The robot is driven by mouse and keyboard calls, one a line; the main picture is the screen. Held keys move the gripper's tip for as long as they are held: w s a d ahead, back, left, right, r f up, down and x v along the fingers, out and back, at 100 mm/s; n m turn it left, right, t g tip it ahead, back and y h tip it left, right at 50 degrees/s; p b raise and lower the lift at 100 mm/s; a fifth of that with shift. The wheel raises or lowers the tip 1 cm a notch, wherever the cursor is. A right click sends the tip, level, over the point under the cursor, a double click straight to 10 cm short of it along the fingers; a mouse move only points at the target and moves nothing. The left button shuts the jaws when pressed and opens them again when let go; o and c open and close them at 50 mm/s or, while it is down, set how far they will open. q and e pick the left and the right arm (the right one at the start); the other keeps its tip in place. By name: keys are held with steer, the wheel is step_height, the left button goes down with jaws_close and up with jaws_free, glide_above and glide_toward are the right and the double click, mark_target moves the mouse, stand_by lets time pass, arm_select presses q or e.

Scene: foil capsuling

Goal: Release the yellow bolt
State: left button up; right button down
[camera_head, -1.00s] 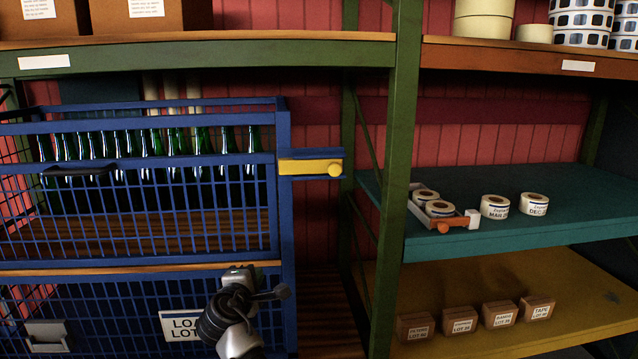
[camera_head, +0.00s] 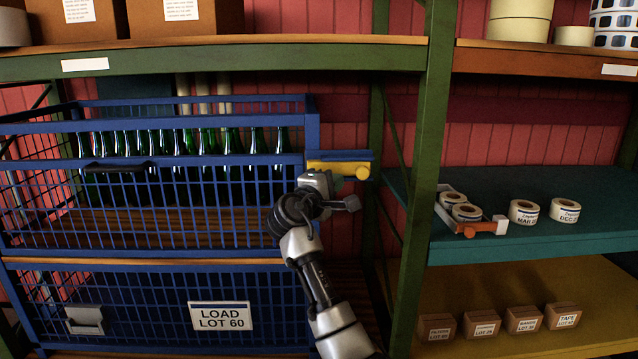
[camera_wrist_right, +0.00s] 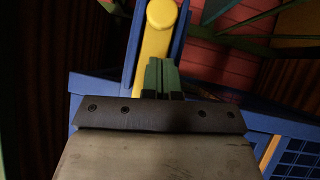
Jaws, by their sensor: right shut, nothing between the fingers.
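The yellow bolt (camera_head: 338,167) lies along a blue bracket (camera_head: 340,154) at the upper right corner of the blue cage (camera_head: 313,135). Its round knob (camera_head: 362,173) is at the right end. My right gripper (camera_head: 352,203) is just below the bolt in the head view. In the right wrist view, the green fingers (camera_wrist_right: 161,78) are shut with nothing between them, and the yellow bolt (camera_wrist_right: 155,45) shows right beside their tips. I cannot tell whether they touch it. My left gripper is not in view.
Green bottles (camera_head: 200,150) stand in a row inside the cage. A green shelf post (camera_head: 420,180) rises to the right of the bolt. The teal shelf (camera_head: 560,235) holds tape rolls and an orange-handled tool (camera_head: 470,228). Small boxes (camera_head: 523,319) stand on the yellow shelf below.

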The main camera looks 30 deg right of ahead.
mark_target(357, 174)
steer(key=d, duration=0.1)
steer(key=s+d, duration=0.1)
steer(key=p, duration=0.1)
steer(key=shift+s+d+r, duration=0.2)
steer(key=shift+d+r, duration=0.05)
steer(key=shift+d, duration=0.15)
steer(key=shift+s+d, duration=0.2)
steer(key=shift+d, duration=0.15)
steer(key=shift+s+d+r, duration=0.15)
steer(key=shift+d, duration=0.05)
steer(key=shift+a+r, duration=0.1)
steer(key=shift+a, duration=0.05)
